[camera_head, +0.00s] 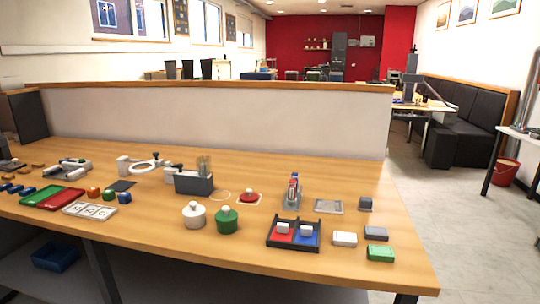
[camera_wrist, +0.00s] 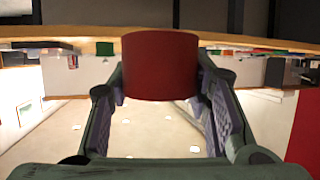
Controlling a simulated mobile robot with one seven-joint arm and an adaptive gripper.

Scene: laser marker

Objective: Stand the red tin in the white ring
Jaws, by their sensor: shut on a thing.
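The red tin (camera_wrist: 160,62) is a plain red cylinder, close up in the wrist view. My gripper (camera_wrist: 160,82) is shut on it, with one finger against each side. Neither my gripper nor the held tin shows in the head view. In the head view, a thin pale ring (camera_head: 220,195) lies flat on the wooden table, right of a dark grey holder. A thicker white ring-shaped device (camera_head: 145,166) stands further left. I cannot tell for certain which is the white ring. The tin's height above the table cannot be told.
The dark holder (camera_head: 194,184) and a red-knobbed piece (camera_head: 249,196) flank the thin ring. White (camera_head: 194,215) and green (camera_head: 227,221) knobbed pots stand in front. A black tray (camera_head: 294,233) is to the right. A low partition (camera_head: 210,120) runs behind the table (camera_head: 345,270).

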